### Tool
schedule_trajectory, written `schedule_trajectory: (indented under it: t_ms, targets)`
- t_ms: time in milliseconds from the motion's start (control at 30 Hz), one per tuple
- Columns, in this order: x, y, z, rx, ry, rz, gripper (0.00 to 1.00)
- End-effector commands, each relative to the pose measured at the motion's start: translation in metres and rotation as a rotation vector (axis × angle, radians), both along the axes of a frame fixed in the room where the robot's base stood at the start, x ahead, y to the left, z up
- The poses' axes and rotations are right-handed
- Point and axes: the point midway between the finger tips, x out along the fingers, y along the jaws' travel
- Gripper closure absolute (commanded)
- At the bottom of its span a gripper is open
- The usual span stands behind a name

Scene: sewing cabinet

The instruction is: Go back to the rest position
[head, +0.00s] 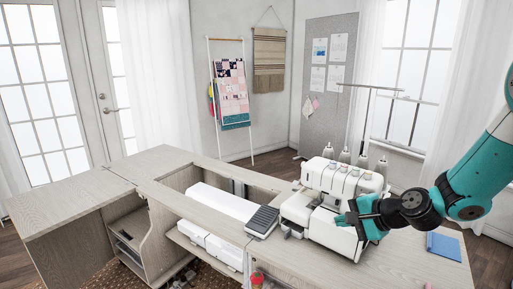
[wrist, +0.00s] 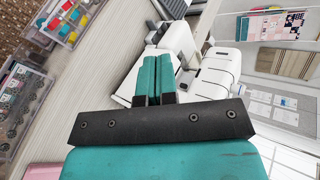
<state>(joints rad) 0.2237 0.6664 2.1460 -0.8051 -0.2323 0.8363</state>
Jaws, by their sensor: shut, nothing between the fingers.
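My gripper (head: 347,219) is at the right of the head view, in front of the white serger sewing machine (head: 328,186) on the cabinet top. Its two teal fingers are together and hold nothing. In the wrist view the gripper (wrist: 155,60) points toward the white machine (wrist: 218,70), which lies just beyond and to the right of the fingers. I cannot tell whether the fingers touch the machine. My arm covers part of the machine's right side in the head view.
The wooden cabinet (head: 75,206) has an open well with a white machine (head: 222,203) lowered in it. A grey foot pedal (head: 262,221) lies beside the well. A blue item (head: 444,246) lies at the right. Drawers with small items (wrist: 20,92) show in the wrist view.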

Motion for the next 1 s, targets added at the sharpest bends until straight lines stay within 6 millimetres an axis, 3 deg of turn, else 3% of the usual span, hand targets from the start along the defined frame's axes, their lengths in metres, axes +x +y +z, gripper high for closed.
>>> schedule_trajectory:
  t_ms: [33,200,333,500,600,700,1000]
  targets:
    - [-0.020,0.023,0.024,-0.080,-0.033,0.129,1.00]
    - [-0.107,0.073,0.075,-0.352,-0.126,0.573,1.00]
    - [-0.182,0.088,0.102,-0.535,-0.198,0.894,1.00]
    - [-0.262,0.083,0.120,-0.700,-0.269,1.221,1.00]
    - [-0.291,0.077,0.123,-0.753,-0.290,1.340,1.00]
    - [-0.305,0.072,0.125,-0.779,-0.300,1.402,1.00]
    - [-0.307,0.071,0.125,-0.783,-0.301,1.414,1.00]
